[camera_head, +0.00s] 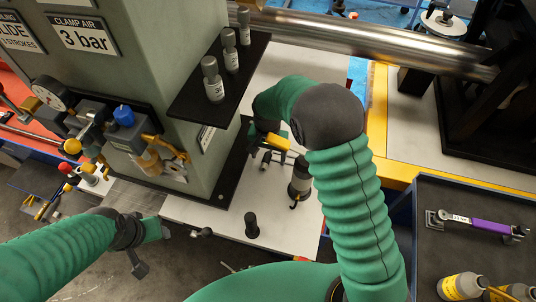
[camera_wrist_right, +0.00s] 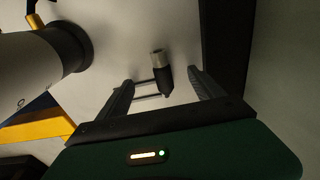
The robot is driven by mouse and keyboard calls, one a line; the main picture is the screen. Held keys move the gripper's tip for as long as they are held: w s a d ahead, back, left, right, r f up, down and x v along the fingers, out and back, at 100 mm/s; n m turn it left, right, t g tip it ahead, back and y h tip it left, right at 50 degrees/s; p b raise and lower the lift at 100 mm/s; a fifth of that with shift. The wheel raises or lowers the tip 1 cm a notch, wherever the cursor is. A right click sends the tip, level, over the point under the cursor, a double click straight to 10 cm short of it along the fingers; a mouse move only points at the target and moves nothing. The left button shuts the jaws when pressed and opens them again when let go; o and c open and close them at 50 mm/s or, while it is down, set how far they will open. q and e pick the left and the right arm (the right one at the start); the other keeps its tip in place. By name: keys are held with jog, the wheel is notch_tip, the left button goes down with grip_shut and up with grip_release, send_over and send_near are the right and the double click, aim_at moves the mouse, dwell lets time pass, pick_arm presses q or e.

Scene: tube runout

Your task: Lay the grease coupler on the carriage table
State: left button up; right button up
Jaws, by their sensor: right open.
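A small dark cylinder with a pale metal end, which looks like the grease coupler (camera_wrist_right: 159,64), lies between the fingers of my right gripper (camera_wrist_right: 160,90) in the right wrist view. The fingers are spread, with a gap on each side of it. In the head view my right gripper (camera_head: 268,155) is low over the white table top (camera_head: 225,225), which appears to be the carriage table, and a small dark piece (camera_head: 265,161) shows there. My left gripper (camera_head: 150,235) is at the lower left, away from the coupler; its fingers are unclear.
A dark-and-light cylinder (camera_head: 299,183) stands close right of my right gripper. A black knob (camera_head: 251,225) stands on the white top. A grey-green housing (camera_head: 150,90) with a black shelf (camera_head: 190,105) rises at left. A dark tray (camera_head: 450,255) holds a purple-handled tool (camera_head: 485,226) and bottles.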

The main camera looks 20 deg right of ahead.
notch_tip(320, 180, up, 7)
jog(key=p, duration=0.5)
jog(key=shift+f, duration=0.25)
